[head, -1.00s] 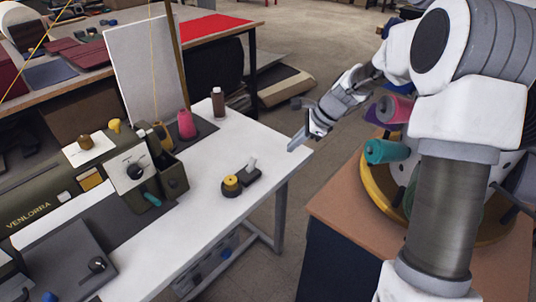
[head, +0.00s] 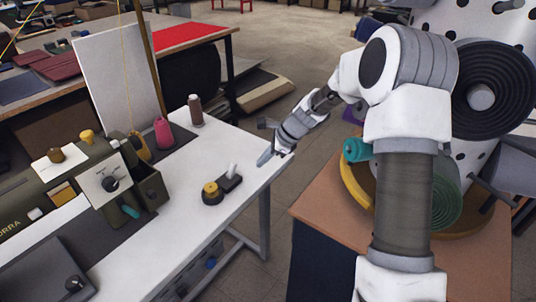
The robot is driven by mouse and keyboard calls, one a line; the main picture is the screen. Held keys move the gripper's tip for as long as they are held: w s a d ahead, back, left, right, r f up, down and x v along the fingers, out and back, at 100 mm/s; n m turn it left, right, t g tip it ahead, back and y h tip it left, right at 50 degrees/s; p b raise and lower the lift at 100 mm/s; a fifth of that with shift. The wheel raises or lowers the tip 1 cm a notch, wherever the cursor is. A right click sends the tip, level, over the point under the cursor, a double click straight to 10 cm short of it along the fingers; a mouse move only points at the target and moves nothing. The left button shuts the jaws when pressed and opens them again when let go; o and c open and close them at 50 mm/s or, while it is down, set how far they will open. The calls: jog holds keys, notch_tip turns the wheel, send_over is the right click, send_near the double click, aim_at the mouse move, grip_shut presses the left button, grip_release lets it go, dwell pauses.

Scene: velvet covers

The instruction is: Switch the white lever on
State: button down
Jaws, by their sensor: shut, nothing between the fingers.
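The white lever (head: 232,170) stands up from a small dark switch box (head: 229,183) on the white table. It leans slightly, and I cannot tell its on or off side. A short yellow and black round piece (head: 212,193) sits beside the box, at its left. My gripper (head: 263,159) is shut and empty. It is above the table's right edge, up and to the right of the lever, and apart from it.
An olive sewing machine (head: 22,197) with a teal handle (head: 130,211) stands at the left. A pink thread cone (head: 163,133) and a brown bottle-shaped spool (head: 195,111) stand behind. The white tabletop (head: 187,232) is clear in front of the switch box.

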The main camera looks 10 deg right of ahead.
aim_at(232, 168)
jog(key=x, duration=0.4)
jog(key=shift+w+a+r, duration=0.1)
jog(key=shift+a+r, duration=0.2)
jog(key=shift+a, duration=0.3)
jog(key=shift+w+a+r, duration=0.1)
jog(key=shift+a+r, duration=0.15)
jog(key=shift+a, duration=0.35)
jog(key=shift+w+a+r, duration=0.1)
jog(key=shift+a+r, duration=0.1)
jog(key=shift+a, duration=0.4)
jog(key=shift+r, duration=0.15)
jog(key=shift+w+a+h+p, duration=0.1)
jog(key=shift+h+p, duration=0.2)
jog(key=shift+p, duration=0.6)
